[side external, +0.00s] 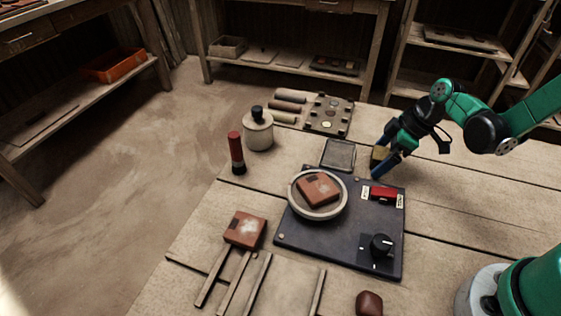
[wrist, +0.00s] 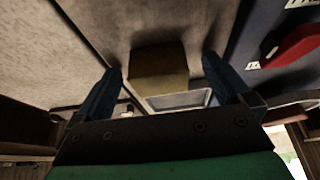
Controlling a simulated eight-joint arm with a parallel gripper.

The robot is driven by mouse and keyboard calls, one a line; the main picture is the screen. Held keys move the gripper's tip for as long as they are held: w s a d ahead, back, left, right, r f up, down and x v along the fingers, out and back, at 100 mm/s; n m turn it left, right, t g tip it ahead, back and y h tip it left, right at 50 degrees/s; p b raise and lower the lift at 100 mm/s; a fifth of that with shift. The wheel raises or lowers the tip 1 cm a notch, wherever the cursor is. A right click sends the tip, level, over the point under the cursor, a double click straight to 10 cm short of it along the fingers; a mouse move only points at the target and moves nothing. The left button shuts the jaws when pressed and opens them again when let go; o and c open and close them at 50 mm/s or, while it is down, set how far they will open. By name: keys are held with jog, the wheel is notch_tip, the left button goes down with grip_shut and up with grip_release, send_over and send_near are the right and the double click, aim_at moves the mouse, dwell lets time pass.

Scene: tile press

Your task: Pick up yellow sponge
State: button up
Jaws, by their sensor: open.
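The yellow sponge (side external: 380,156) lies on the wooden table, beside the shallow dark tray and behind the press panel. It is partly hidden behind my gripper (side external: 384,160) in the side external view. In the wrist view the sponge (wrist: 159,72) is a dull yellow block between the two blue fingers of my gripper (wrist: 163,78). The fingers are open, one on each side of it, with a visible gap to each. I cannot tell how far above the table the fingertips are.
The dark panel (side external: 340,246) with a round plate (side external: 336,208), red switch (side external: 383,193) and black knob (side external: 381,244) is close in front. The shallow tray (side external: 338,154) is just left of the sponge. A jar (side external: 258,130) and a red-topped tube (side external: 236,152) stand farther left. Table to the right is clear.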

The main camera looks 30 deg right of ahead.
aim_at(383, 153)
jog(key=c, duration=1.5)
jog(key=shift+o, duration=0.2)
jog(key=shift+r, duration=0.1)
notch_tip(383, 153, up, 20)
